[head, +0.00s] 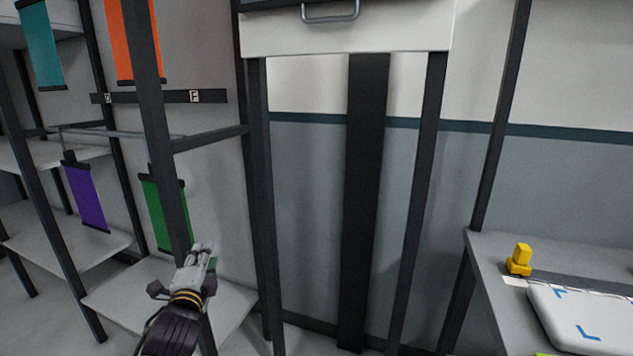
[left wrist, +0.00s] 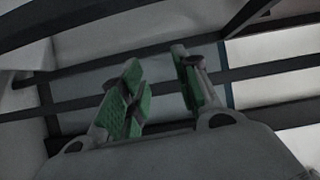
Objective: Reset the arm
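My left gripper (head: 203,258) points up and away in the lower left of the head view, in front of the shelf rack's lower shelf and just below right of the green hanging sheet. In the left wrist view my left gripper (left wrist: 164,92) shows its green-padded fingers standing apart with nothing between them. It looks open and empty. My right arm and right gripper are in neither view.
A shelf rack (head: 118,163) with dark posts stands at the left. Green (head: 163,215), purple (head: 87,198), orange (head: 120,40) and teal (head: 41,45) sheets hang there. At right, a grey table (head: 490,265) holds a yellow object (head: 519,261) and a white panel (head: 590,318).

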